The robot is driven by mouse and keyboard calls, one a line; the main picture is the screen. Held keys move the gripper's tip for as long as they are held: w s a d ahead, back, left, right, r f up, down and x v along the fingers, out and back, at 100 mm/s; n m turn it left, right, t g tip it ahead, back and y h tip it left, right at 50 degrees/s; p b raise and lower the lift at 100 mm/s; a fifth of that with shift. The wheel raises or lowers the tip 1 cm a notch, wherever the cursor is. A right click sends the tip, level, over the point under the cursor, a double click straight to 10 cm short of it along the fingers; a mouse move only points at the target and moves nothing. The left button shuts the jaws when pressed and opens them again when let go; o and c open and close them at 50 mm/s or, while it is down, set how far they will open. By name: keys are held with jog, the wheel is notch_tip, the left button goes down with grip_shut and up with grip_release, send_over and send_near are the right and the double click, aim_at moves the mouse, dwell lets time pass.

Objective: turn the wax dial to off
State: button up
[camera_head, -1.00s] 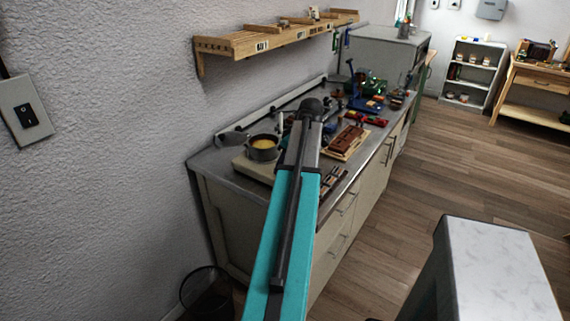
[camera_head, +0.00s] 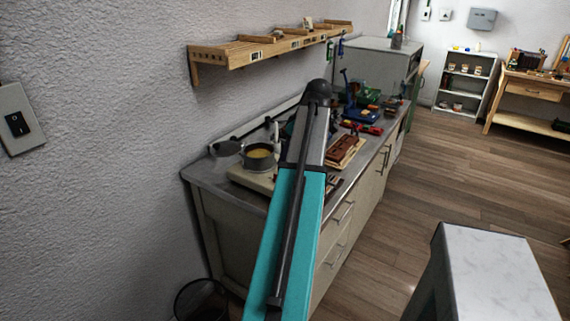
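A dark pot of yellow wax (camera_head: 260,156) stands on a cream, flat heater base (camera_head: 247,178) at the near left end of the grey counter (camera_head: 203,178). No dial can be made out on the base; its right side is hidden behind my teal and grey arm. My arm stretches from the bottom of the picture up to a dark joint in front of the counter. My gripper is not in view, so its opening and contact do not show.
A wooden wall shelf (camera_head: 265,52) hangs above the counter. A brown block on a wooden board (camera_head: 343,150) and tools lie farther right. A black wire bin (camera_head: 200,301) stands at the counter's near end. The wooden floor (camera_head: 440,185) at right is mostly clear.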

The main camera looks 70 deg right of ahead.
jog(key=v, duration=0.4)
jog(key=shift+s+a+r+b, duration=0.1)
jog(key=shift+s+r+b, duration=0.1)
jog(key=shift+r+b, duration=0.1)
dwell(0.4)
